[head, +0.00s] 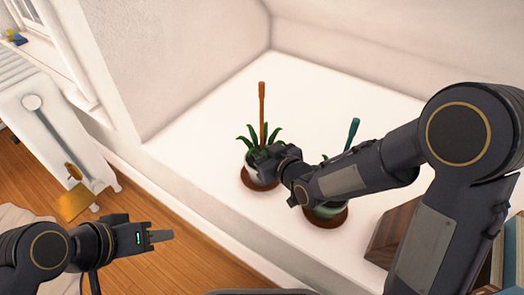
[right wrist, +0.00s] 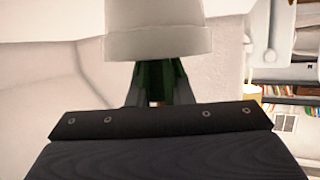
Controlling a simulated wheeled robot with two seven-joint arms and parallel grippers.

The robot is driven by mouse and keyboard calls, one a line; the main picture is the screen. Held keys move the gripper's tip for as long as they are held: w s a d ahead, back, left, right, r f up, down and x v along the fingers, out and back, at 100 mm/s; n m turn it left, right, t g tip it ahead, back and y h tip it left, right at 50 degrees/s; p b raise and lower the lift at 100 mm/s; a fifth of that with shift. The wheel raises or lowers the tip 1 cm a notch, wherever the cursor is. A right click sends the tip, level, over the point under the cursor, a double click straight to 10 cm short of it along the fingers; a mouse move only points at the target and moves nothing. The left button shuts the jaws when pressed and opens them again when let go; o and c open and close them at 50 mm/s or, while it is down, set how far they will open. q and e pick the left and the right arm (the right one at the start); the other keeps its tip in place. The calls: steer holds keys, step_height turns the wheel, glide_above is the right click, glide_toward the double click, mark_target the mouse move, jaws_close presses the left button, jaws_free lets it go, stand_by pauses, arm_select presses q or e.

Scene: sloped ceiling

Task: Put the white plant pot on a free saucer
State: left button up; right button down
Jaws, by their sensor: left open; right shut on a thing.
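The white plant pot (head: 262,181), with green leaves and a tall orange stake (head: 262,105), is at a brown saucer (head: 248,183) on the white ledge. I cannot tell whether it touches the saucer. My right gripper (head: 268,158) is shut at the pot's upper right side and hides part of it. In the right wrist view the white pot (right wrist: 158,42) fills the top, with its rim towards my fingers and dark green between them. The exact contact is hidden. My left gripper (head: 160,236) is open and empty at the lower left, away from the ledge.
A second potted plant with a teal stake (head: 352,133) stands on another brown saucer (head: 330,222), partly behind my right arm. A brown wooden box (head: 388,238) and books are at the right. The ledge behind the plants is clear.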

steer(key=c, duration=1.3)
jaws_free()
steer(key=shift+s+r+p, duration=0.1)
steer(key=shift+r+p, duration=0.15)
steer(key=shift+p, duration=0.1)
steer(key=p+v, duration=0.2)
steer(key=v, duration=0.9)
steer(key=shift+s+d, duration=0.2)
steer(key=shift+s, duration=0.1)
